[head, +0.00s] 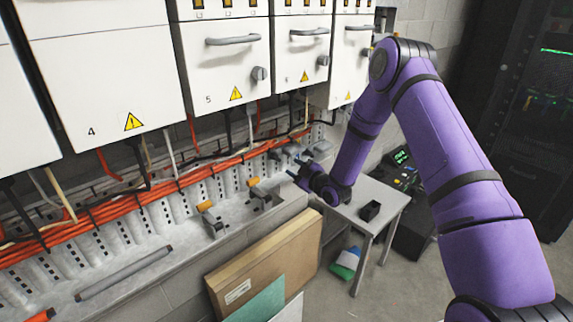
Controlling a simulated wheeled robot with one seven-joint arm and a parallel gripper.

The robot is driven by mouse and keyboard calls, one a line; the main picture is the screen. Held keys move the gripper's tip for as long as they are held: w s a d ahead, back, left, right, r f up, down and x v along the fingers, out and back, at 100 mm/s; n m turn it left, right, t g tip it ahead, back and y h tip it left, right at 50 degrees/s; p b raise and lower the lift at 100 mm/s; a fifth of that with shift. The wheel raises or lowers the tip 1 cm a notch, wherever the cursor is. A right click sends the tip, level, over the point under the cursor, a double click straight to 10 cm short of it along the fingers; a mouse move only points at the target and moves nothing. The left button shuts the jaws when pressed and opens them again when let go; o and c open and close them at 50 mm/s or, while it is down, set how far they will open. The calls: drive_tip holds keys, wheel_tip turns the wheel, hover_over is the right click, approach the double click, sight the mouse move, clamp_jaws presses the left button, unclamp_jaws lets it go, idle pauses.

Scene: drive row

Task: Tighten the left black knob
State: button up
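My gripper (297,168) is beyond the grey ledge's far end, with its fingers pointing left toward the row of grey fittings. Its two fingertips look apart, with nothing visible between them. I cannot clearly make out a black knob; any near the fingers is too small to tell. Dark grey round knobs show on the white drawer fronts, one on drawer 5 (260,73) and one on the drawer to its right (323,60). The gripper is below these and apart from them.
Two brackets with orange parts, the nearer (212,218) and the farther (258,194), stand on the ledge (185,246). Orange cables (140,197) run along it. A small table (386,196) holds a black box (370,211). Cardboard (262,262) leans below.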

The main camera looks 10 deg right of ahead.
drive_tip(key=shift+v, duration=1.1)
wheel_tip(320, 180, up, 9)
drive_tip(key=d+g+h, duration=0.1)
drive_tip(key=h, duration=0.1)
drive_tip(key=s+d+r+m+g+h, duration=0.25)
drive_tip(key=s+r, duration=0.35)
drive_tip(key=r, duration=0.3)
drive_tip(key=s+d+r+m+g+h, duration=0.15)
drive_tip(key=s+r+m+h, duration=0.35)
drive_tip(key=r, duration=0.5)
drive_tip(key=s+r+m+g, duration=0.2)
drive_tip(key=s+r+m, duration=0.1)
drive_tip(key=s, duration=1.5)
drive_tip(key=s+r+m+g, duration=0.3)
drive_tip(key=s, duration=1.4)
drive_tip(key=shift+s+d+r+g+y, duration=0.2)
drive_tip(key=shift+s+r+g+y, duration=0.1)
drive_tip(key=shift+s+r+y, duration=0.1)
